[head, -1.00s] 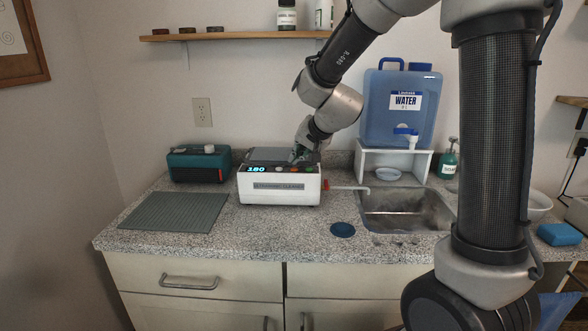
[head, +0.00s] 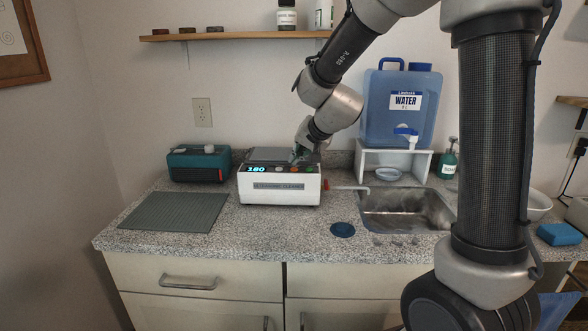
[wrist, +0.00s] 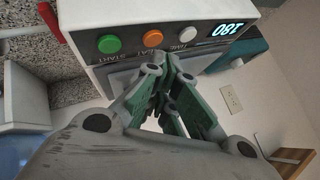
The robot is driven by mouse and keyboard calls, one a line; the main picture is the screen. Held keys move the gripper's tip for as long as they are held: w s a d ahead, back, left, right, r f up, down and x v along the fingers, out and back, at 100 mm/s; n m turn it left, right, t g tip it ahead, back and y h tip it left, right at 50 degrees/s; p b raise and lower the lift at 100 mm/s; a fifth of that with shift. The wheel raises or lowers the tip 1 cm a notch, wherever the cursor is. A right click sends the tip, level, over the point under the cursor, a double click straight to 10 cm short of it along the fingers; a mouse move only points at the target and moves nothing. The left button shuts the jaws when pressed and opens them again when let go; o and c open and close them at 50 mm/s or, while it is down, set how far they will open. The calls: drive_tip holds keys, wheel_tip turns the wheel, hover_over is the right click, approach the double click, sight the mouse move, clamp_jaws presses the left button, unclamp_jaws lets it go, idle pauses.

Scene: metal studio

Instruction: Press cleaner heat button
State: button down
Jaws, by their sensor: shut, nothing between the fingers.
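The white ultrasonic cleaner (head: 280,198) stands on the counter, with a lit display reading 180 on its panel. In the wrist view its panel has a green START button (wrist: 109,44), an orange heat button (wrist: 153,38) with its label partly covered, and a white TIME button (wrist: 188,34). My gripper (wrist: 173,62) is shut and empty. In that view its fingertips lie just below the row, between the orange and white buttons. A gap to the panel cannot be judged. In the head view my gripper (head: 299,154) is over the cleaner's top, close to the panel's right half.
A teal box (head: 199,164) and a grey-green mat (head: 175,212) lie left of the cleaner. A sink (head: 405,207), a water jug (head: 400,125) on a white stand and a soap bottle (head: 449,162) are to the right. A wooden shelf (head: 235,36) hangs above.

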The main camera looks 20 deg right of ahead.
sight(297, 168)
drive_tip(key=shift+f, duration=0.15)
drive_tip(key=shift+f, duration=0.3)
drive_tip(key=shift+f, duration=0.15)
idle(0.7)
drive_tip(key=shift+r, duration=0.6)
wheel_tip(297, 168, up, 6)
idle(0.7)
